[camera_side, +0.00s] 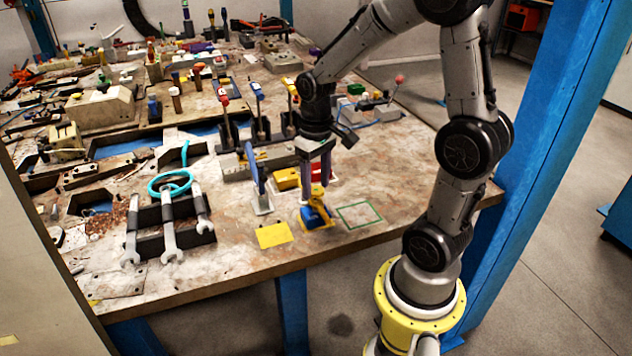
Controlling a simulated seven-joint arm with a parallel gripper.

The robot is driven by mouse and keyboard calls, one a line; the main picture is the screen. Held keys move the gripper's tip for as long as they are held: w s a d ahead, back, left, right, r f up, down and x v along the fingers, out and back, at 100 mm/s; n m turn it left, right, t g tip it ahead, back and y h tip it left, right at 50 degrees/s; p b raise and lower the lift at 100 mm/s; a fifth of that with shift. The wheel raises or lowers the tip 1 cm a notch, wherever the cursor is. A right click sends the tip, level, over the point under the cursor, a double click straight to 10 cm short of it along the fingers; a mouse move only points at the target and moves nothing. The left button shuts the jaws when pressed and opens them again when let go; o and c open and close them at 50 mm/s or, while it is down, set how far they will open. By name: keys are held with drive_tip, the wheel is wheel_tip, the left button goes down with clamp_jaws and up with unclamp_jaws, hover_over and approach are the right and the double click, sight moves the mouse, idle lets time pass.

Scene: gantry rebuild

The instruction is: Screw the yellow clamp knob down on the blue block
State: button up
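A yellow square (275,235) lies left of the block, and a green outlined square (359,215) lies right. A blue upright lever (254,172) stands close left. A yellow block (287,179) sits behind. Wrenches (170,237) lie farther left.

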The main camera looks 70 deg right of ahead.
sight(315, 190)
drive_tip(key=shift+o, duration=0.6)
wheel_tip(315, 190, up, 14)
drive_tip(key=shift+a+f, duration=0.1)
idle(0.4)
drive_tip(key=s+a+r+n+t, duration=0.2)
drive_tip(key=s+a+r+t, duration=0.1)
drive_tip(key=s+a, duration=0.3)
drive_tip(key=s+a+f+n+t, duration=0.2)
drive_tip(key=s+a+f, duration=0.2)
drive_tip(key=f, duration=0.1)
drive_tip(key=shift+a+f+t, duration=0.15)
drive_tip(key=shift+a+t, duration=0.15)
drive_tip(key=shift+a, duration=0.1)
